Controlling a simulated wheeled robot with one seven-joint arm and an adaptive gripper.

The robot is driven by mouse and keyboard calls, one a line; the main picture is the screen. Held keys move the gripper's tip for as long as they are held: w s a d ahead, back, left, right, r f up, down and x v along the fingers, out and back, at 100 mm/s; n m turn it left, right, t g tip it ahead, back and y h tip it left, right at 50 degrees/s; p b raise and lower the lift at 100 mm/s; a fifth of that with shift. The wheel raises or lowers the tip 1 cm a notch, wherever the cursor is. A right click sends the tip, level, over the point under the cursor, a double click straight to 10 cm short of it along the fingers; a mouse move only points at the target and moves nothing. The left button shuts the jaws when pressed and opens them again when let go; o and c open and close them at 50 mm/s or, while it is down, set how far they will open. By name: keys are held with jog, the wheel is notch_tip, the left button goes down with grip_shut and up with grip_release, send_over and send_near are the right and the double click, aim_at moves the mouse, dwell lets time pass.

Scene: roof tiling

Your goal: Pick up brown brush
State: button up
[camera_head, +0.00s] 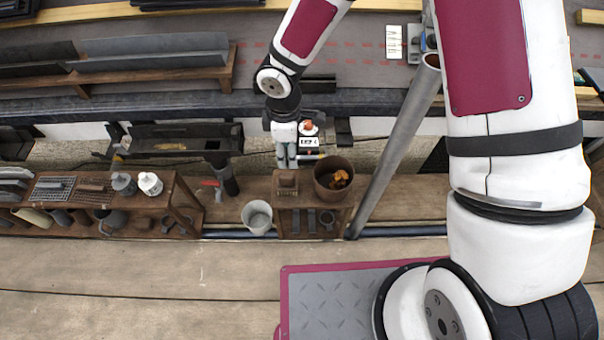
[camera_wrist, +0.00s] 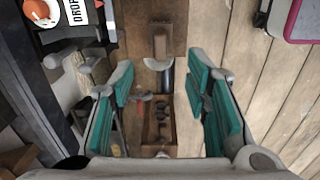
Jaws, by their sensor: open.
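A small brown block-like thing, apparently the brown brush (camera_head: 287,184), sits on the left part of the top of a small wooden shelf (camera_head: 280,205). Its bristles and handle are too small to make out. My gripper (camera_head: 286,164) points down just above it, apart from it. In the wrist view, the green-padded fingers of my gripper (camera_wrist: 168,105) are spread wide with nothing between the pads. I cannot pick the brush out with certainty in the wrist view.
A rusty pot (camera_head: 333,181) with orange-brown contents stands right of the brush. A pale bucket (camera_head: 258,217) stands left of the shelf. A longer wooden shelf (camera_head: 185,197) holds bottles and tools. A slanted grey pipe (camera_head: 395,150) rises at the right. The front plank floor is mostly clear.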

aim_at(286, 175)
notch_tip(286, 175, down, 9)
jog(key=b, duration=0.3)
jog(key=shift+a+r, duration=0.1)
jog(key=shift+a+f+b, duration=0.2)
jog(key=shift+f+b, duration=0.7)
jog(key=shift+f, duration=0.6)
jog(key=shift+a+f+b, duration=0.15)
jog(key=shift+f+b, duration=0.75)
jog(key=shift+f, duration=0.6)
jog(key=shift+r, duration=0.1)
jog(key=shift+c, duration=0.3)
grip_shut()
